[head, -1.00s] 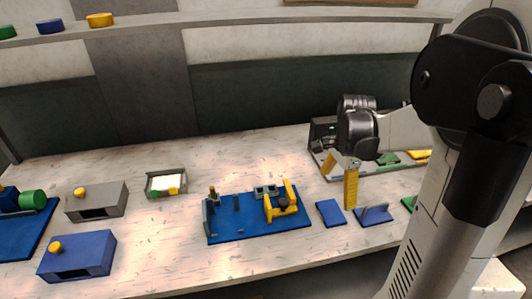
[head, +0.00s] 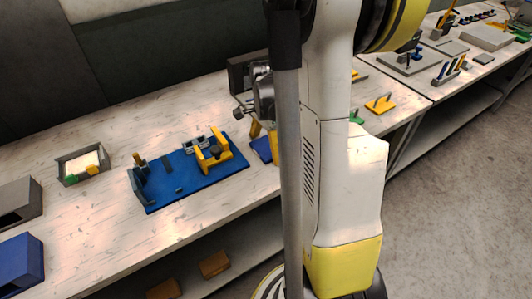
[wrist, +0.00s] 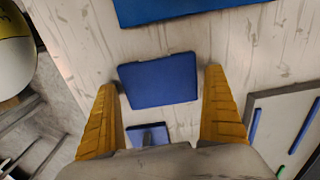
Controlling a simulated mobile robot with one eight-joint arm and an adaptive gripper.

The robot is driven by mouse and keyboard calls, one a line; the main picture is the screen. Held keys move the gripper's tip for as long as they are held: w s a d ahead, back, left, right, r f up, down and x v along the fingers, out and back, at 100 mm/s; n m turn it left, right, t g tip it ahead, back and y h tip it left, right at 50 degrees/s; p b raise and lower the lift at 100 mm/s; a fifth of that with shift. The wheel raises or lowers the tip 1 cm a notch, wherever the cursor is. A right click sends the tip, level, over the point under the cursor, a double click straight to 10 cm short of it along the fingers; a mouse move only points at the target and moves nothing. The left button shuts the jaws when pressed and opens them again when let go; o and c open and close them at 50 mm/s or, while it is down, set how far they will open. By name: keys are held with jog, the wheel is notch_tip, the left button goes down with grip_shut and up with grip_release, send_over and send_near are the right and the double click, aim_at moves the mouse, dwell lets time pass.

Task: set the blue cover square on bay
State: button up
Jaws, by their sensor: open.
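A flat blue plate (wrist: 158,80) lies on the table in the middle of the wrist view, between and beyond my two yellow fingers; it may be the cover. It also shows in the head view (head: 262,148), partly behind my arm. My gripper (wrist: 163,84) is open and empty above it. A second blue piece (wrist: 146,136) with a grey upright part lies nearer the gripper base, partly hidden. A blue board (head: 210,178) with grey posts and a yellow bracket (head: 213,154) stands left of the plate. I cannot tell which part is the bay.
A grey tray (wrist: 262,102) with blue and green strips lies right in the wrist view. A small tray (head: 66,166) and a blue box (head: 20,262) stand to the left. Bare table lies between them and the board. A dark box (head: 240,72) stands behind my gripper.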

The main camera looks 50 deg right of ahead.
jog(key=shift+r, duration=0.1)
jog(key=c, duration=1.1)
